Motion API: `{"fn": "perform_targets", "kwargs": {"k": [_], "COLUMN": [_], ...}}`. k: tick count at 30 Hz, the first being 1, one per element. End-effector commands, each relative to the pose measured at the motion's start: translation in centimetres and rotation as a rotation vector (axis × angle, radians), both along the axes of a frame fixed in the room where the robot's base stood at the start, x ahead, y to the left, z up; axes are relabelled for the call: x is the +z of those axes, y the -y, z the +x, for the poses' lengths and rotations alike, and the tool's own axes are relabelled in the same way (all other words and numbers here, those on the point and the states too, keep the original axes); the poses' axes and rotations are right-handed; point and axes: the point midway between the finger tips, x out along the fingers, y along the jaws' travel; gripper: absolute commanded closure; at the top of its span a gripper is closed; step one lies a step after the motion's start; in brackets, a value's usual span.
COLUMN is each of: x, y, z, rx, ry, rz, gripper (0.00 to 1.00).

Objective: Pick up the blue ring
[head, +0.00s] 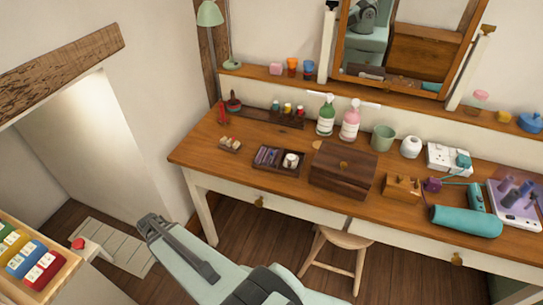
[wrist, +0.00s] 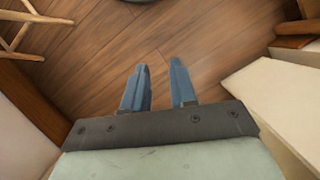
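I cannot make out a blue ring for certain in either view. In the head view, a small wooden holder (head: 230,144) with little pale and reddish pieces sits near the left end of the desk (head: 330,140), too small to read clearly. My gripper (wrist: 158,72) shows two blue-grey fingers apart in the wrist view, with nothing between them and wooden floor beyond. In the head view my arm reaches up from the bottom, its end left of the desk and apart from it.
A dark wooden box (head: 342,172), a compartment tray (head: 278,160), pump bottles (head: 326,116) and a teal cylinder (head: 466,221) crowd the desk. A stool (head: 335,240) stands below. A tray of coloured blocks (head: 30,262) is at lower left. The desk's front left is fairly clear.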

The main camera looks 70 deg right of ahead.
Motion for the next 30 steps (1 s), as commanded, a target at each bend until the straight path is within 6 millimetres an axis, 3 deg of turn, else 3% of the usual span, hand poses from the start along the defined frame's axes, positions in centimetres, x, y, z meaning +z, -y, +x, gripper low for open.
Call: {"fn": "perform_targets", "kwargs": {"k": [6, 16, 23, 30], "x": [4.9, 13.0, 19.1, 25.4], "y": [6.0, 15.2, 21.4, 27.7], "z": [2.6, 3.9, 3.1, 0.3], "rx": [-0.117, -0.289, -0.408, -0.542], "ry": [0.062, 0.147, 0.199, 0.240], "rz": [-0.034, -0.092, -0.138, -0.186], "gripper": [0.73, 0.73, 0.73, 0.73]}}
